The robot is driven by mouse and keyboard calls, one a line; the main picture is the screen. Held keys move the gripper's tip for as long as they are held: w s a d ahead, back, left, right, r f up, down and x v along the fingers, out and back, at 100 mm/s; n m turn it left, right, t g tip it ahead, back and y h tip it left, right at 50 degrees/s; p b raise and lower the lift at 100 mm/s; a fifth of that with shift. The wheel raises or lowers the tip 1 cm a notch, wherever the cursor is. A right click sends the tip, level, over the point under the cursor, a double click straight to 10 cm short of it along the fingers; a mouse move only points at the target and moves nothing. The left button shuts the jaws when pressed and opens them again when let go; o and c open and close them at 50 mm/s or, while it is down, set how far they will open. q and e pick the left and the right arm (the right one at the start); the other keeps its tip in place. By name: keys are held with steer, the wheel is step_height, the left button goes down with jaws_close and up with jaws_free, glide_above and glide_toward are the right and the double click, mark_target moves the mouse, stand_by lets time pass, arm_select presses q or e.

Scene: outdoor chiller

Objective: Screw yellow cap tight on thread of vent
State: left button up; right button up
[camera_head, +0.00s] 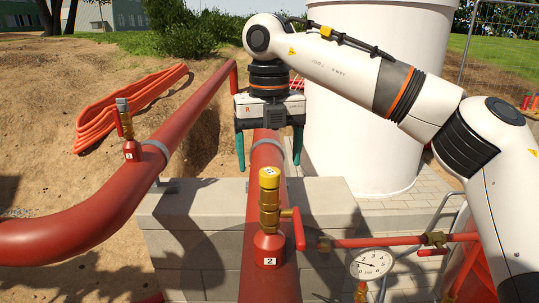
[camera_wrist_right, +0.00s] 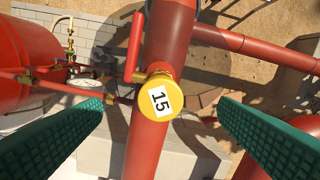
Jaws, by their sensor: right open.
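The yellow cap (camera_head: 269,177) sits upright on top of the brass vent (camera_head: 268,213) on the middle red pipe, tagged 2. How far it is screwed on the thread cannot be told. In the wrist view the cap appears between the open fingers (camera_wrist_right: 161,104), with a gap on both sides and no contact visible. My left gripper is not in view.
A red lever (camera_head: 299,230) stands beside the vent. A second valve (camera_head: 129,135), tagged 1, stands on the left pipe. A pressure gauge (camera_head: 371,264) and thin red pipe are at right. A block wall (camera_head: 190,215) supports the pipes; a white tank (camera_head: 365,110) stands behind.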

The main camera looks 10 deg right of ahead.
mark_target(269, 171)
step_height(269, 171, up, 9)
steer(key=p, duration=0.6)
steer(key=shift+f, duration=0.15)
